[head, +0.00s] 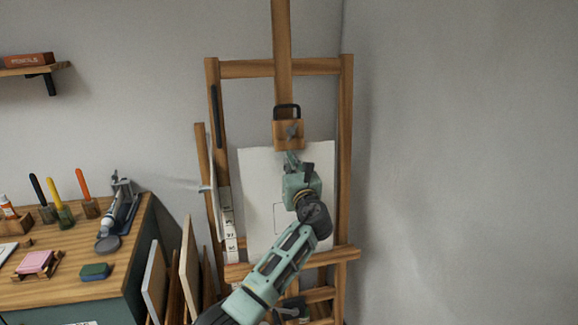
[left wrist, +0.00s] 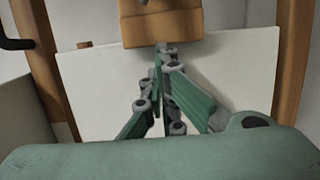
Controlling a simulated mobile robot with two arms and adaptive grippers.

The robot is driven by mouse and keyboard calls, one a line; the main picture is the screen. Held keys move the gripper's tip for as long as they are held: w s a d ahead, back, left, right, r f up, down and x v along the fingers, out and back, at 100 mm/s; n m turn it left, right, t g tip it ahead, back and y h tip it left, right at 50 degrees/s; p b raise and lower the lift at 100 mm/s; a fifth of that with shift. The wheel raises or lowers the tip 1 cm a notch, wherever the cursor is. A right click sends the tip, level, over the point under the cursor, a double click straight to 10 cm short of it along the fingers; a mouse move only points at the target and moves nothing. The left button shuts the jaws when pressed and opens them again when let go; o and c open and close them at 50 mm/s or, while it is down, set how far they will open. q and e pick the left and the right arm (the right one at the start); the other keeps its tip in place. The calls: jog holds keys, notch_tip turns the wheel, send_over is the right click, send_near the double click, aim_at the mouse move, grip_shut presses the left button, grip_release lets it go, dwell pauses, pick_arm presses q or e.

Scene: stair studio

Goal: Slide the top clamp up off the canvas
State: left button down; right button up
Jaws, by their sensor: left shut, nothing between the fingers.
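The top clamp (head: 281,142) is a wooden block with a black handle (head: 287,106) on top and a grey knob on its front. It sits on the easel's central mast, over the top edge of the white canvas (head: 262,180). In the left wrist view the clamp's lower part (left wrist: 160,29) overlaps the canvas (left wrist: 235,75). My left gripper (head: 291,156) is shut and empty, just below the clamp and in front of the canvas. Its fingertips (left wrist: 165,48) appear at the block's bottom edge; I cannot tell whether they touch it. My right gripper is not in view.
The wooden easel (head: 347,150) stands near a wall corner, with a lower ledge (head: 345,254) under the canvas. A workbench (head: 70,260) with brushes and paint items is at left. Boards lean between bench and easel. Bare wall is at right.

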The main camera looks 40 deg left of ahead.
aim_at(287, 131)
pick_arm(q)
jog(key=r+p, duration=0.2)
jog(key=r, duration=0.1)
jog(key=r+p, duration=0.3)
jog(key=r, duration=0.1)
jog(key=a+r+p, duration=0.1)
jog(key=r+p, duration=0.2)
jog(key=shift+w+r, duration=0.2)
jog(key=shift+w, duration=0.1)
jog(key=shift+a+f, duration=0.1)
jog(key=shift+f, duration=0.05)
